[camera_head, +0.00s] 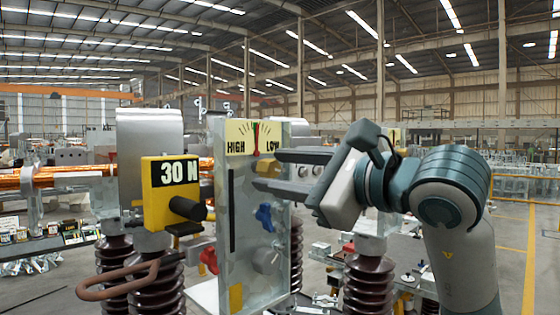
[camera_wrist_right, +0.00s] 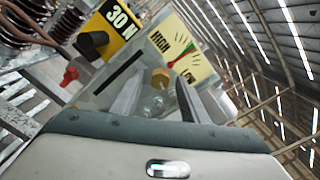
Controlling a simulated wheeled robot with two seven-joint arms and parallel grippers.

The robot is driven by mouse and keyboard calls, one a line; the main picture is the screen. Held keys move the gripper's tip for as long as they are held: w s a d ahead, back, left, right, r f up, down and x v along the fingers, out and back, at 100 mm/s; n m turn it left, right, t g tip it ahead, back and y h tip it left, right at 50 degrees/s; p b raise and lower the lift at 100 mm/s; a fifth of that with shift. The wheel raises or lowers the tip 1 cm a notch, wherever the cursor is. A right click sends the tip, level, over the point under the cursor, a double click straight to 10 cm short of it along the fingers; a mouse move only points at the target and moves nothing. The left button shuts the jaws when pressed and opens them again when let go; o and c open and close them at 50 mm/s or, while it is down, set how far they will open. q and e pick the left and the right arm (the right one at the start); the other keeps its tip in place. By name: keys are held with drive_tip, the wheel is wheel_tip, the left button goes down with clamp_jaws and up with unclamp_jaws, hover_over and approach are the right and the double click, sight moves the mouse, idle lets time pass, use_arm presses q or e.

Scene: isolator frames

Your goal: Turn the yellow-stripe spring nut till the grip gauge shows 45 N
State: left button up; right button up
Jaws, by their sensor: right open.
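A yellow grip gauge (camera_head: 160,208) at left in the head view reads 30 N; its reading also shows in the wrist view (camera_wrist_right: 119,18). A grey upright panel (camera_head: 225,215) beside it carries a HIGH–LOW dial (camera_head: 242,135). A yellow-brass nut (camera_head: 268,171) sits on the panel below the dial; in the wrist view (camera_wrist_right: 160,77) it looks hexagonal. I cannot make out a stripe on it. My right gripper (camera_head: 262,173) is open, its two fingers pointing at the panel around the nut's place. Whether they touch it I cannot tell. My left gripper is not in view.
A blue knob (camera_head: 264,217) and a grey round part (camera_head: 267,260) sit lower on the panel. A red knob (camera_head: 208,260) is left of it. A black knob (camera_head: 188,209) juts from the gauge. Brown ribbed insulators (camera_head: 368,290) stand around. Open floor lies at right.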

drive_tip(key=shift+w, duration=0.1)
clamp_jaws()
drive_tip(key=shift+f+m+b, duration=0.2)
drive_tip(key=shift+m+b, duration=0.2)
drive_tip(key=shift+b, duration=0.5)
use_arm(q)
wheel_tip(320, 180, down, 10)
drive_tip(key=b, duration=0.9)
use_arm(e)
drive_tip(key=m, duration=0.5)
drive_tip(key=shift+m, duration=0.3)
drive_tip(key=shift+a+r+m+b, duration=0.1)
drive_tip(key=shift+m+b, duration=1.1)
drive_tip(key=shift+r, duration=0.1)
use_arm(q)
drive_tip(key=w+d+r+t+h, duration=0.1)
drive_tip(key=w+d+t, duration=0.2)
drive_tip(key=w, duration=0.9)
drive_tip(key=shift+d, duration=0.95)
